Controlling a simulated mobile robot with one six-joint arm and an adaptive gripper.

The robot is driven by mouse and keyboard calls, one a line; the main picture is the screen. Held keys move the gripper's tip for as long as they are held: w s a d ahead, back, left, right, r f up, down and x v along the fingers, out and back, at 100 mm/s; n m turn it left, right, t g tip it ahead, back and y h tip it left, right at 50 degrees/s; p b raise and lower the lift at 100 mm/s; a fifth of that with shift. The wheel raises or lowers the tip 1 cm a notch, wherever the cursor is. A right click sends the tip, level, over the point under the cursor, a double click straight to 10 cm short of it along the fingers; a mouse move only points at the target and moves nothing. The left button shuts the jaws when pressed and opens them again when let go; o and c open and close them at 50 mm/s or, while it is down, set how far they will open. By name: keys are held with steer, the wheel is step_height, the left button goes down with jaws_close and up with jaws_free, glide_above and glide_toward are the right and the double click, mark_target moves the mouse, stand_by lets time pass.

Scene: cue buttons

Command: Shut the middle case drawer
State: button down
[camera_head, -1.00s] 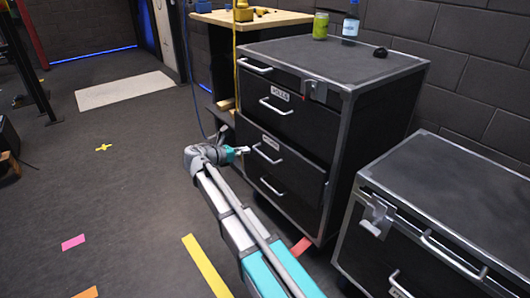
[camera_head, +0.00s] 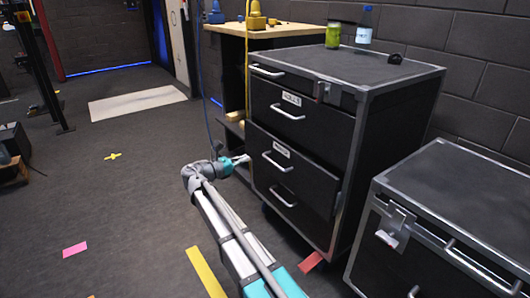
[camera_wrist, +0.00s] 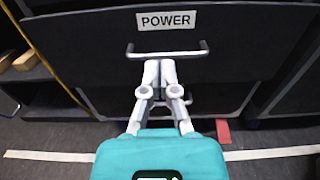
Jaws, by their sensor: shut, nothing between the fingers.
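The middle case (camera_head: 400,75) is a dark drawer cabinet with metal edges. Its drawer labelled POWER (camera_head: 312,178) stands out a little from the front, below the TOOLS drawer (camera_head: 310,127). The POWER drawer's handle (camera_head: 277,162) is a pale bar, also seen in the wrist view (camera_wrist: 190,53). My gripper (camera_head: 245,159) is just left of this handle, in front of the drawer. In the wrist view my gripper (camera_wrist: 160,64) is shut and empty, its fingertips overlapping the area just below the handle bar. I cannot tell whether they touch the drawer.
Another dark case (camera_head: 460,200) with a latch stands close on the right. A wooden-topped bench (camera_head: 285,30) is behind left. Open floor lies left.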

mark_target(279, 145)
steer(key=x, duration=1.4)
steer(key=shift+w, duration=0.1)
stand_by(0.3)
